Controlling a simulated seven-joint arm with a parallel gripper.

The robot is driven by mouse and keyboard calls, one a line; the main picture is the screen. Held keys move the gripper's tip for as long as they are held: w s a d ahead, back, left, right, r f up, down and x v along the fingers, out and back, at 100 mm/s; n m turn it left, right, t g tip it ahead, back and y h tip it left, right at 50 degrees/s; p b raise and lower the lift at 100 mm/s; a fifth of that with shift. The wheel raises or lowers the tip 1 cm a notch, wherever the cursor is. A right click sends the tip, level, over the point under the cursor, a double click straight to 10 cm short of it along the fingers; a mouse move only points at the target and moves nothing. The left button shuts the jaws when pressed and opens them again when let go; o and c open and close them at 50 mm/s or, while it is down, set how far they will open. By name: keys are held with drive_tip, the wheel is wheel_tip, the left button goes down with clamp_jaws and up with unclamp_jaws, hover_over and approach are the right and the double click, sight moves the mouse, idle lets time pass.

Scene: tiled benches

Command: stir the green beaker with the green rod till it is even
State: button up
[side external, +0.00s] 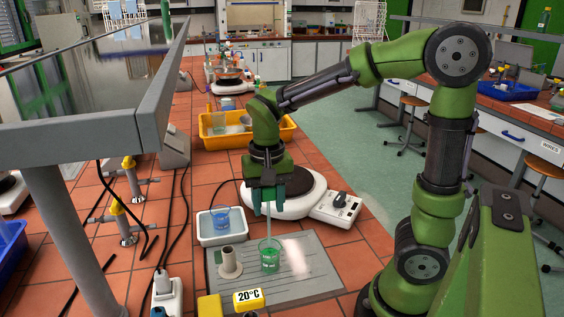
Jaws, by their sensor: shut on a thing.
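The green beaker (270,257) stands upright on a grey ribbed mat (318,270) on the tiled bench and holds green liquid. My gripper (268,208) is above the beaker, pointing down and shut on a thin pale rod (268,228). The rod hangs about upright, and its lower end reaches the beaker's mouth. I cannot tell how deep the tip goes or see a green colour on the rod. Whether the liquid is even is too small to tell.
A beige round holder (229,262) stands left of the beaker. A white tray (222,238) with a blue beaker (221,218) is behind it. A hotplate (300,200) and a yellow tray (285,135) lie farther back. A 20°C block (248,297) is in front.

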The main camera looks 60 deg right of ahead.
drive_tip(key=shift+f, duration=2.95)
drive_tip(key=shift+s+d, duration=0.15)
drive_tip(key=shift+s+d, duration=0.15)
